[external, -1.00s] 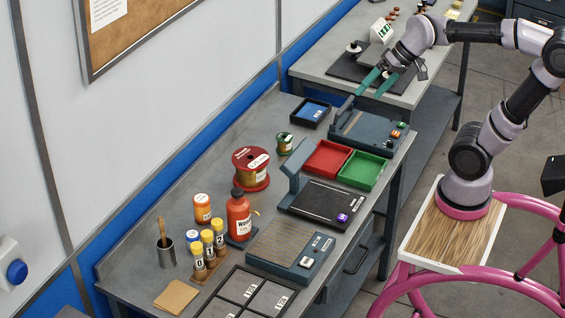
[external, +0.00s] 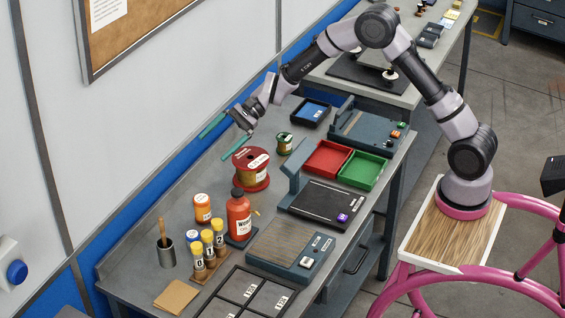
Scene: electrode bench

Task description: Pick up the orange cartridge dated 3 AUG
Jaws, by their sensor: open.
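My gripper (external: 220,136) has two teal fingers, spread apart with nothing between them. It is held in the air near the wall, on the far side of the bench beyond the red spool. A small orange piece (external: 396,134) sits at the right end of the blue-grey fixture (external: 368,124), among other small pieces. I cannot tell whether it is the orange cartridge dated 3 AUG; no date is legible at this size. A purple piece with a light label (external: 342,217) sits on the black plate of another device.
A red spool (external: 251,169), a red bottle (external: 239,217) and an orange jar (external: 202,208) stand on the bench. Red (external: 326,159) and green (external: 362,171) trays lie at the right. A raised arm (external: 294,170) stands beside the black plate (external: 312,202).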

